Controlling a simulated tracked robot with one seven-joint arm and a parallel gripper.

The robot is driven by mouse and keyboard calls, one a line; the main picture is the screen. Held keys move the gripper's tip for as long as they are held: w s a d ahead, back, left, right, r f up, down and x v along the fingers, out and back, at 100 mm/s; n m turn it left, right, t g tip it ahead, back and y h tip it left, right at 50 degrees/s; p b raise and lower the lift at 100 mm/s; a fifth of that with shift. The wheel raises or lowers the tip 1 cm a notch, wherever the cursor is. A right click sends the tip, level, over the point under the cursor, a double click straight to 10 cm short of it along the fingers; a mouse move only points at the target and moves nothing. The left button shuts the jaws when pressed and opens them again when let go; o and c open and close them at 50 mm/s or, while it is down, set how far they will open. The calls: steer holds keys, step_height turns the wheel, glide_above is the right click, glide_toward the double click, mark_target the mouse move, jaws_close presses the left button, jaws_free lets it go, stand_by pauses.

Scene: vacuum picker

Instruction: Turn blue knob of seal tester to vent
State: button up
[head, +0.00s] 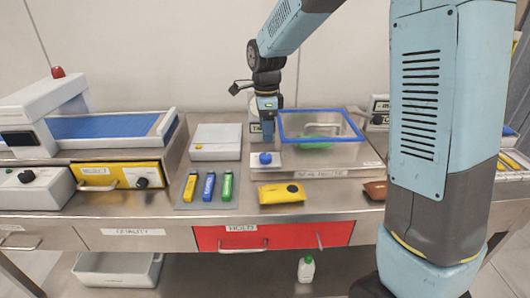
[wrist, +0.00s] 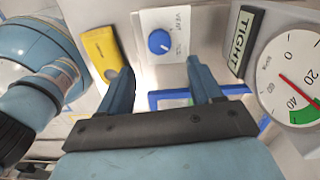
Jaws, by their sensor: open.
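The blue knob (wrist: 159,41) sits on a white panel (wrist: 158,22) printed with VENT and a second, unreadable word. In the head view the knob (head: 265,159) is at the front left corner of the seal tester (head: 340,167), beside its blue-framed lid (head: 352,112). I cannot tell where the knob points. My gripper (head: 267,138) is open, pointing down just above and behind the knob. In the wrist view its two fingers (wrist: 160,72) are spread and empty, with the knob beyond the gap between them, apart from both.
A gauge (wrist: 290,80) and a TIGHT sign (wrist: 243,40) are close to the right finger in the wrist view. A yellow pouch (head: 282,193) lies in front of the knob. Colored sticks (head: 208,187) lie to its left. A green item (head: 315,143) is under the lid.

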mark_target(266, 155)
step_height(266, 155, down, 9)
steer(key=shift+r, duration=0.15)
steer(key=shift+c, duration=0.5)
